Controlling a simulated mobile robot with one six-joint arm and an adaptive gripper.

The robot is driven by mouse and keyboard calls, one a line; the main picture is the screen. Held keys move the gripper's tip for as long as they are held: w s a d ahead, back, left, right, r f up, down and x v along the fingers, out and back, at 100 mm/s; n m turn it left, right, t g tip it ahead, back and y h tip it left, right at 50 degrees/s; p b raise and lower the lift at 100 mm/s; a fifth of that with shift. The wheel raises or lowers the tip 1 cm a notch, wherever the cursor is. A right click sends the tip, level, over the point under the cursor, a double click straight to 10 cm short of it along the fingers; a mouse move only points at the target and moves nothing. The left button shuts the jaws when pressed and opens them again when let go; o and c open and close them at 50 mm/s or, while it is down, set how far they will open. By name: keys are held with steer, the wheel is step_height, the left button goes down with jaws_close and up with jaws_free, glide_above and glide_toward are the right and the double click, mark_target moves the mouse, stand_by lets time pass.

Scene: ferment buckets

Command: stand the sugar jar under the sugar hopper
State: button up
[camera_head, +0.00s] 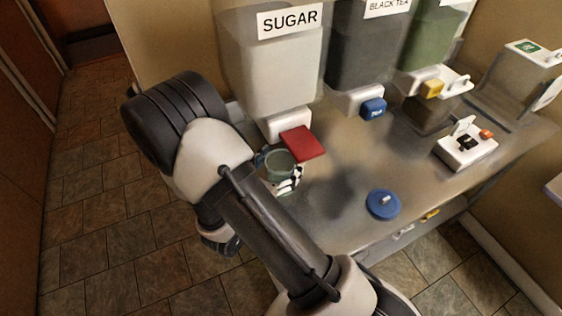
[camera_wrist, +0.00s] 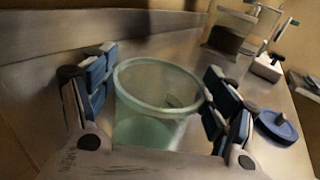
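The sugar jar (camera_head: 281,163) is a pale green, see-through open tub. It is upright on the metal counter, just in front of and below the red lever (camera_head: 302,143) of the sugar hopper (camera_head: 277,65), whose white spout (camera_head: 284,123) lies behind it. In the wrist view the jar (camera_wrist: 157,125) sits between the blue-padded fingers of my gripper (camera_wrist: 160,95). The fingers stand at both sides of it, with a narrow gap at the right wall, so the gripper looks open around it. In the head view my arm partly hides the gripper (camera_head: 279,172) and the jar's lower part.
A blue lid (camera_head: 383,204) lies on the counter to the right. The black tea hopper (camera_head: 366,45) with a blue lever (camera_head: 373,108) and a green-filled hopper (camera_head: 430,38) stand right of the sugar. A white device (camera_head: 466,150) sits farther right. The middle counter is clear.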

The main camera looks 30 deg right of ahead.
steer(key=shift+o, duration=0.7)
steer(key=p+v, duration=0.2)
steer(key=v, duration=1)
steer(key=shift+r+p, duration=0.2)
steer(key=shift+p, duration=0.2)
